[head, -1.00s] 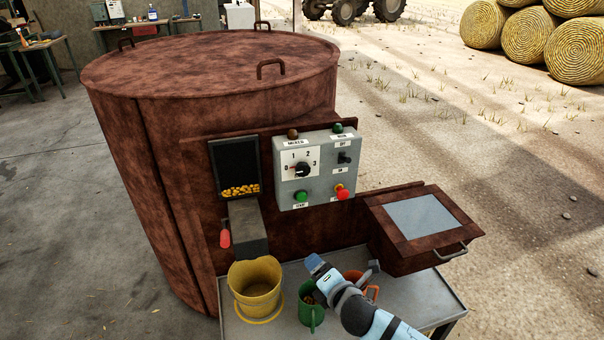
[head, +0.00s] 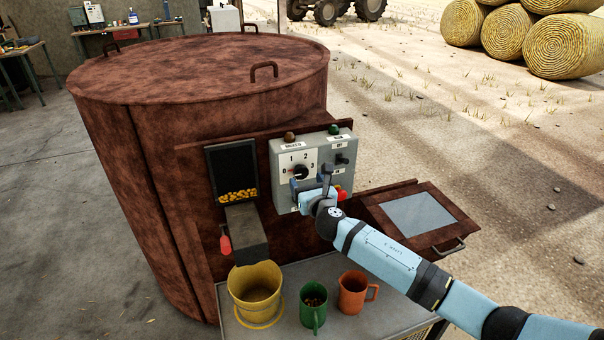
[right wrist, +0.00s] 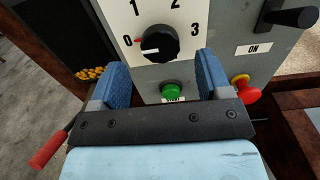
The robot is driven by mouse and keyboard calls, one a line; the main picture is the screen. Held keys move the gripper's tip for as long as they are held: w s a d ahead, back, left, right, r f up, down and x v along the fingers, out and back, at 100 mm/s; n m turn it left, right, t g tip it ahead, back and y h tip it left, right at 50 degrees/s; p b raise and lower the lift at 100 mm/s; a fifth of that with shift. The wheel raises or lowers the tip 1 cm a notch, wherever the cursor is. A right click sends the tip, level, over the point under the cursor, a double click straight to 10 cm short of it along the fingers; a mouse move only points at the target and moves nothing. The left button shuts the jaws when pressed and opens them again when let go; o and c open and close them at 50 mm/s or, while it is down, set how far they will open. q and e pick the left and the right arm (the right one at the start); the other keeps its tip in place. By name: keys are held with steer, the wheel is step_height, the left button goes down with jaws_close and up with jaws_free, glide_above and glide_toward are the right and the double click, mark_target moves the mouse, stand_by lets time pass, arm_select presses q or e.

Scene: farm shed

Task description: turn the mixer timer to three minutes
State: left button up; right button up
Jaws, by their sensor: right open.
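The timer knob (head: 301,172) is a black dial on a white plate marked 0 to 3, on the grey control box (head: 286,202) fixed to the rusty mixer (head: 140,150). In the right wrist view the knob (right wrist: 160,44) has its red pointer mark toward the 0. My right gripper (head: 311,184) is open and empty in front of the box. In the right wrist view its two blue fingers (right wrist: 160,70) stand apart, just below the knob and on either side of the green start button (right wrist: 173,90). My left gripper is not in view.
A switch (right wrist: 290,15) marked ON and a red stop button (right wrist: 245,90) sit right of the knob. A red-handled lever (head: 225,243) is at left. Below, a yellow bucket (head: 254,291), green mug (head: 313,306) and orange mug (head: 353,292) stand on a metal table (head: 285,327).

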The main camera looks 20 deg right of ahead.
mark_target(302, 174)
steer(key=shift+w, duration=2.2)
steer(key=shift+c, duration=0.2)
steer(key=c, duration=0.8)
